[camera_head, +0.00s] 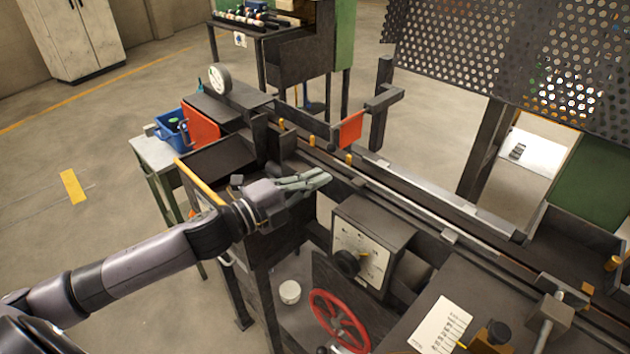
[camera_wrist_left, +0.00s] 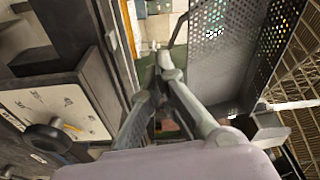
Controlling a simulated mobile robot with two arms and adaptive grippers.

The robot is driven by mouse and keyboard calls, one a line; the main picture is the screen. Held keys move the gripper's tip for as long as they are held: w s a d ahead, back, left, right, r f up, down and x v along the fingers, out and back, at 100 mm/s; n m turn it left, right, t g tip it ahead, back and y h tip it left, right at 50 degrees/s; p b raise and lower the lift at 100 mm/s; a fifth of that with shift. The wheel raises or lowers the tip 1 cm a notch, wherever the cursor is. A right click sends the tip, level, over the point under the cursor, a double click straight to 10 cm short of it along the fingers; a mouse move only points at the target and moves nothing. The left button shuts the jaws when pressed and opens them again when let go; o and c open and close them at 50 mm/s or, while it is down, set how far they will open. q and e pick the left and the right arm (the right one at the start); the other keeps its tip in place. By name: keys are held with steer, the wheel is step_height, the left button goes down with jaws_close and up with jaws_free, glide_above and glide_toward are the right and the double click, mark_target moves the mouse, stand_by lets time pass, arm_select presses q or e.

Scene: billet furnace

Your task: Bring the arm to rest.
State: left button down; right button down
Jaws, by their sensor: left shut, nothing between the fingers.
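My left arm reaches in from the left in the head view. My left gripper (camera_head: 318,178) is shut and empty. It is over the near side of the dark machine bench, just above and left of the dial box (camera_head: 362,243). In the left wrist view the fingers of my left gripper (camera_wrist_left: 163,62) run forward close together with nothing held. The dial box also shows at the left of that view (camera_wrist_left: 62,110). My right gripper is in neither view.
A red handwheel (camera_head: 338,320) sits below the dial box. A long rail (camera_head: 400,205) runs along the bench, with a red flag (camera_head: 350,131) behind it. A blue bin (camera_head: 172,129) stands on a side table at left. Open floor lies at far left.

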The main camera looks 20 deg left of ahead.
arm_select(q)
steer(key=s+a+f+n+g+y, duration=0.1)
steer(key=s+f+n+g+y, duration=0.1)
steer(key=s+f+n+y, duration=0.4)
steer(key=s+f+n+g+y, duration=0.2)
steer(key=s+f+n, duration=0.1)
steer(key=f+n, duration=0.55)
steer(key=s+d+f+n+g, duration=0.25)
steer(key=s+f+g, duration=0.2)
steer(key=s, duration=0.45)
steer(key=s+d+f+n+g, duration=0.1)
steer(key=s+f+n+g, duration=0.25)
steer(key=s+f, duration=0.4)
steer(key=s+f+g, duration=0.1)
steer(key=s+f, duration=0.1)
steer(key=f, duration=1.1)
steer(key=s+f+g, duration=0.1)
steer(key=s+f, duration=0.1)
steer(key=f, duration=1.1)
steer(key=s+a+f+g, duration=0.1)
steer(key=s+a+f, duration=0.1)
steer(key=s+f, duration=1.2)
steer(key=shift+s+a+f+m+y, duration=0.3)
steer(key=shift+s+a+m, duration=0.15)
steer(key=shift+s, duration=0.6)
